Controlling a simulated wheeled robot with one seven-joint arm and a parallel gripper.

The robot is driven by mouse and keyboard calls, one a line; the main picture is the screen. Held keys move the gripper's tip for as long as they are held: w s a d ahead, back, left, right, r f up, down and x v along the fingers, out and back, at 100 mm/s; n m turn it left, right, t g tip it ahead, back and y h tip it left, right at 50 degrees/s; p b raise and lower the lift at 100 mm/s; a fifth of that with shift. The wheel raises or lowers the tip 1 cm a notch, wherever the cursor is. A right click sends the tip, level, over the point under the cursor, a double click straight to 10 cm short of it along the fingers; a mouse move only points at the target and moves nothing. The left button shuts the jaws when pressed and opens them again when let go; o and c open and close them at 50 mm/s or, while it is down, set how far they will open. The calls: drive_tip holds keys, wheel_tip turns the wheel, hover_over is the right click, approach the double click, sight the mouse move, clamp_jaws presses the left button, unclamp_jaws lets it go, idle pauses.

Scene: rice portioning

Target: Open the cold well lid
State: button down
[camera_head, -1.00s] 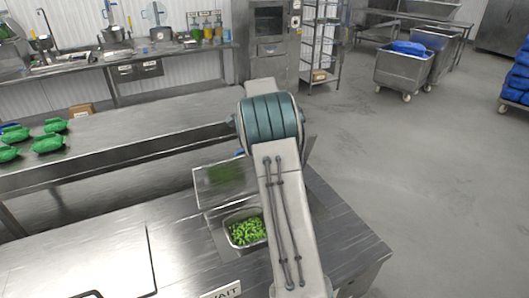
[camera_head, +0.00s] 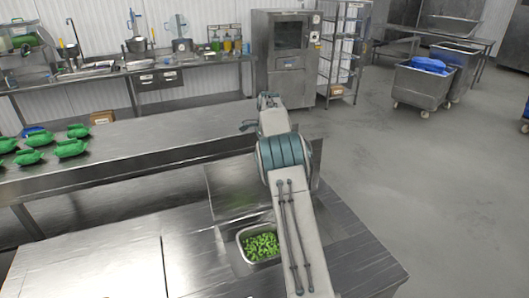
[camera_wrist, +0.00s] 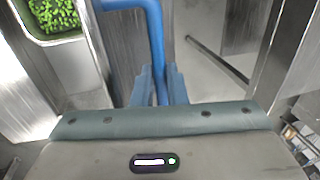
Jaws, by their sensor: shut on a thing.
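The cold well lid (camera_head: 232,188) is a shiny metal panel, raised at the back of the well opening and reflecting a little green. The opening shows a metal pan (camera_head: 241,240) with green pieces (camera_head: 262,246). A corner of the pan also shows at the top left of the wrist view (camera_wrist: 84,42). In the wrist view, my gripper (camera_wrist: 160,82) has its blue fingers closed around a bent blue bar handle (camera_wrist: 153,28). Where the handle joins the lid is not clear. In the head view my arm hides the handle and the fingers.
A long steel table (camera_head: 130,148) stands behind the well, with several green bags (camera_head: 70,148) at its left end. The counter (camera_head: 85,265) left of the well is bare. A steel cabinet (camera_head: 284,60) and a rack (camera_head: 342,50) stand behind. Open floor (camera_head: 420,190) lies to the right.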

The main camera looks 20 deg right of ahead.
drive_tip(key=shift+a+f, duration=0.1)
drive_tip(key=shift+f, duration=0.25)
drive_tip(key=c, duration=1.6)
unclamp_jaws()
drive_tip(key=shift+o, duration=0.7)
drive_tip(key=shift+w, duration=0.1)
drive_tip(key=shift+r, duration=0.2)
drive_tip(key=shift+r, duration=0.5)
wheel_tip(320, 180, up, 12)
drive_tip(key=s, duration=0.2)
drive_tip(key=shift+s+r+b, duration=0.25)
drive_tip(key=shift+s+b, duration=0.1)
drive_tip(key=shift+b, duration=0.1)
